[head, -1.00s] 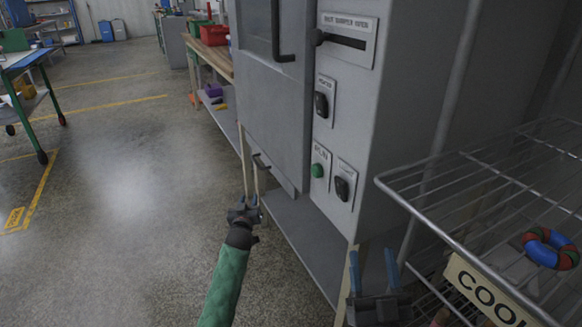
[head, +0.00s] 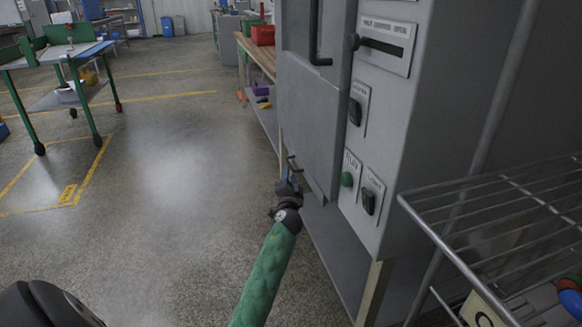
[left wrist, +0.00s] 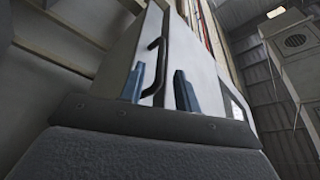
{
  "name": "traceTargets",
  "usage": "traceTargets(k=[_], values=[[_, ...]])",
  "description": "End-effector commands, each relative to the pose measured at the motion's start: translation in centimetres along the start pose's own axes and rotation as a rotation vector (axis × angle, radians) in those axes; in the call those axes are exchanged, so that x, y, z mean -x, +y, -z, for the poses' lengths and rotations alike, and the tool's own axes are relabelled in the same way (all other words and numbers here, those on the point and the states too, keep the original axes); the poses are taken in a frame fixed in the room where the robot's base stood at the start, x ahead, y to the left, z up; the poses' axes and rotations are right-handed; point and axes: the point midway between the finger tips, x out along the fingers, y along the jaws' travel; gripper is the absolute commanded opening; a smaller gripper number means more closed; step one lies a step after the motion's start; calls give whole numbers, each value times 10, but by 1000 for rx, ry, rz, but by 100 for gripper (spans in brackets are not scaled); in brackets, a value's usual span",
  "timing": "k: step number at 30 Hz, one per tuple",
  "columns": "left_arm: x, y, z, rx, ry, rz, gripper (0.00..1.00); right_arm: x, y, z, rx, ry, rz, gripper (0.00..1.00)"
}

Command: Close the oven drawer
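The oven (head: 315,120) is a tall grey cabinet right of centre in the head view. Contact is not clear. My right gripper is out of view.
A wire rack (head: 500,200) stands at the right, close to the oven. The floor to the left is clear up to a green-legged table (head: 80,85).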

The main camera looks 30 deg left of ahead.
Motion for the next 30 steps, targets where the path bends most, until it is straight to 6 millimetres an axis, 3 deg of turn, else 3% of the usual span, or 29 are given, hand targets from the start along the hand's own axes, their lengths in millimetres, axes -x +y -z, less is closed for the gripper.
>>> traceTargets(k=[6,12,23,28,30], values=[[-33,0,0,0,2,1,33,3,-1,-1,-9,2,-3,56],[-53,0,0,2,1,0,33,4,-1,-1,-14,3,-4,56],[-58,0,0,3,0,-1,33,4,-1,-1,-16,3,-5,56],[-58,0,0,3,0,-1,3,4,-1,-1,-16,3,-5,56],[-58,0,0,3,0,-1,0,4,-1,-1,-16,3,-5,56]])
